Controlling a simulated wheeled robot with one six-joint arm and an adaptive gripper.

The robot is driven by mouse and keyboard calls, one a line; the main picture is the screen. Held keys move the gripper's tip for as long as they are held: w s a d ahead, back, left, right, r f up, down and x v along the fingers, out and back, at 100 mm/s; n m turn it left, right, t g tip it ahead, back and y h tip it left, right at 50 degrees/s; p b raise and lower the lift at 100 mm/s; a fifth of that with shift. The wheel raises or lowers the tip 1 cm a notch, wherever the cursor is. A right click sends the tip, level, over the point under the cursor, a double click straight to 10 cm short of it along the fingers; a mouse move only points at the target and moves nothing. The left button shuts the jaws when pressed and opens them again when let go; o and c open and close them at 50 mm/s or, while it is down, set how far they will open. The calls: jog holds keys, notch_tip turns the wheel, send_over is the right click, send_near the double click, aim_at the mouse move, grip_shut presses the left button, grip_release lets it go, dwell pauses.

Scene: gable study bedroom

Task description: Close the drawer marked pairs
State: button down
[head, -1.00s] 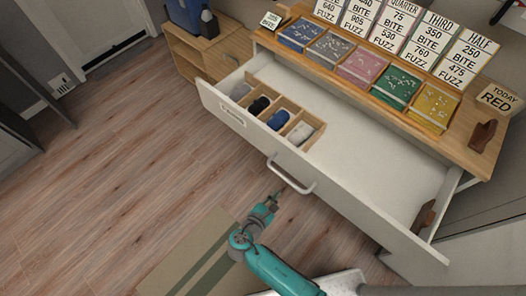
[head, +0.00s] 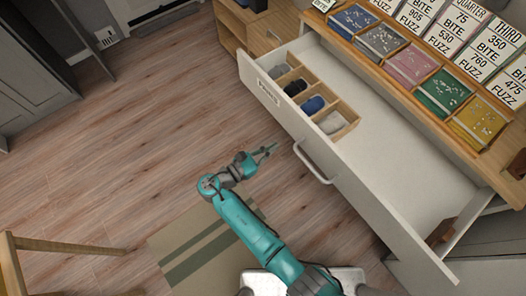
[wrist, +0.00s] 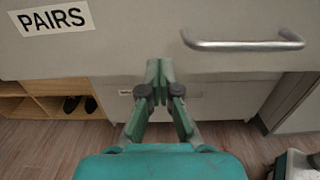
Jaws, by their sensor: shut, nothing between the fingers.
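The white drawer marked PAIRS (head: 345,178) stands pulled far out from the dresser in the head view. Its label (wrist: 55,18) reads clearly at the upper left of the wrist view. The drawer's bar handle (head: 312,163) also shows in the wrist view (wrist: 243,43), to the right of my fingers. My gripper (head: 268,150) is shut and empty. It is in front of the drawer face, between label and handle. In the wrist view its fingertips (wrist: 159,66) overlap the lower edge of the face; I cannot tell whether they touch it.
A wooden divider (head: 345,106) with rolled items sits inside the drawer. Coloured trays (head: 411,62) and price cards stand on the dresser top. A striped rug (head: 200,250) lies on the floor. Open floor extends to the left.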

aim_at(297, 131)
jog(key=x, duration=0.8)
jog(key=shift+w+d, duration=0.1)
jog(key=shift+d, duration=0.1)
jog(key=shift+w+d, duration=0.1)
jog(key=x, duration=2.9)
jog(key=shift+w+d, duration=0.1)
jog(key=shift+d, duration=0.1)
jog(key=shift+w+d, duration=0.1)
jog(key=shift+r, duration=0.1)
